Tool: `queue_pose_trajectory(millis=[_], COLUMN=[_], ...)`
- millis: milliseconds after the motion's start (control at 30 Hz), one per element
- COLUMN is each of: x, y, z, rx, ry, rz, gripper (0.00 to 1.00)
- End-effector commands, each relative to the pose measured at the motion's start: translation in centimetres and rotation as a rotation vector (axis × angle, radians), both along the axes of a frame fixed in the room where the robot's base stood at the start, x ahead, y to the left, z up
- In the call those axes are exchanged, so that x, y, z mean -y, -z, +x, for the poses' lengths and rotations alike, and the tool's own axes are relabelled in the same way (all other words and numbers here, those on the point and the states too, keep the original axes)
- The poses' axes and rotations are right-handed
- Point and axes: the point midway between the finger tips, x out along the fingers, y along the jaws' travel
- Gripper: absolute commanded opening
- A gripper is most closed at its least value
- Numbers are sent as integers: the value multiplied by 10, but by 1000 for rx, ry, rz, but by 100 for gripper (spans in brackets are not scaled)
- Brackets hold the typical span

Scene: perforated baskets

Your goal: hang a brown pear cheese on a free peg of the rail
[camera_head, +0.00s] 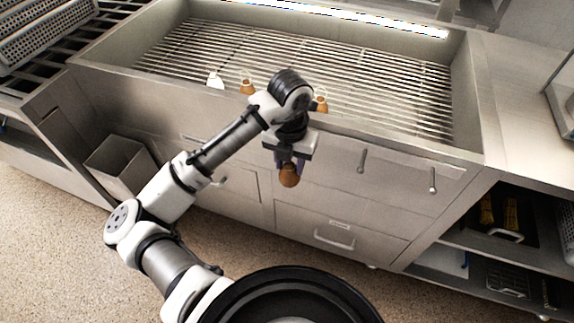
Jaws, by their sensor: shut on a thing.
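My gripper (290,162) is shut on a brown pear cheese (289,178), which hangs below it in front of the steel basin's front panel. Another brown cheese (246,87) and a white one (215,81) are at the basin's near edge, left of my arm. A further brown cheese (320,101) is there just right of my wrist, partly hidden by it. The rail and its pegs cannot be made out clearly.
The basin (464,95) has a slatted metal grate (385,85). Small upright metal fittings (362,161) stick out from its front panel. An open bin (118,165) stands on the floor at left. Perforated baskets (45,35) sit at upper left. Open shelves (455,262) are at right.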

Motion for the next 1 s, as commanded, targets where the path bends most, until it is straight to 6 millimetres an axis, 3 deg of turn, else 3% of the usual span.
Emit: queue_pose_trajectory(millis=[600,1000], x=[11,14], y=[3,9], z=[35,45], rx=[0,-1], ry=[-1,0], rz=[1,0], gripper=[12,12])
